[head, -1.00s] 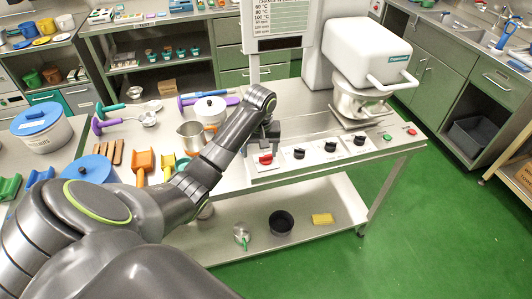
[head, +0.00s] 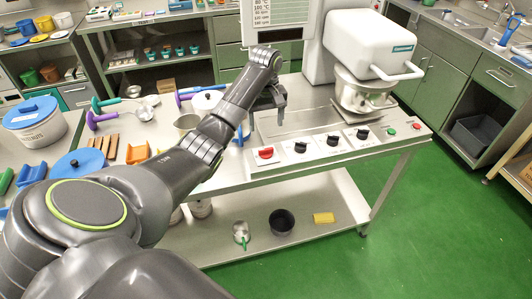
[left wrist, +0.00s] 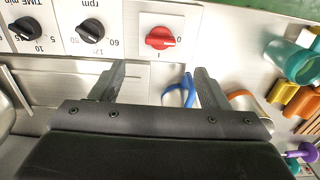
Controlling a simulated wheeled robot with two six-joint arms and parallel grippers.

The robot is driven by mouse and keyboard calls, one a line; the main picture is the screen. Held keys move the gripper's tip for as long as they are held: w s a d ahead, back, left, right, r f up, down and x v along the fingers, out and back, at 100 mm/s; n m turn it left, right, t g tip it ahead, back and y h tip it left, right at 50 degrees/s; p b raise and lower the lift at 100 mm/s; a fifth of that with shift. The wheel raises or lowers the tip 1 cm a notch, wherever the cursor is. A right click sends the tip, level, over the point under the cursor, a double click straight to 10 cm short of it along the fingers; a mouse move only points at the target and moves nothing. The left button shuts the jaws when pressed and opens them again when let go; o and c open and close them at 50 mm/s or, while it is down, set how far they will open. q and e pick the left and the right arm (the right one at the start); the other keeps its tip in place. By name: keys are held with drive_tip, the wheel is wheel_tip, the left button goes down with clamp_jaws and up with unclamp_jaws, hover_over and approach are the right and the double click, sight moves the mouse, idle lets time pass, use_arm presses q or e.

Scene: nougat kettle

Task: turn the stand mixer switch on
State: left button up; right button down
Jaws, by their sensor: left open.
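The red switch knob (head: 265,153) sits on a white plate at the left end of the mixer table's front panel. The left wrist view shows the knob (left wrist: 159,38) with its bar roughly sideways, one end facing the "0" mark; an "I" mark is below it. My left gripper (head: 267,113) is open and empty, above and behind the knob, apart from it. In the left wrist view its two fingers (left wrist: 160,82) point toward the panel, with the knob beyond and between them. The white stand mixer (head: 368,45) with its steel bowl stands at the right. My right gripper is not in view.
Black dials (head: 301,147) and a green button (head: 390,132) line the panel to the right. A white sign (head: 275,13) stands behind the gripper. Green floor is clear in front.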

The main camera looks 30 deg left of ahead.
sight(266, 149)
use_arm(q)
wheel_tip(266, 149, down, 11)
drive_tip(key=shift+f+p, duration=0.1)
drive_tip(key=shift+p, duration=0.6)
drive_tip(key=shift+s, duration=0.1)
drive_tip(key=shift+c, duration=0.4)
drive_tip(key=c, duration=0.9)
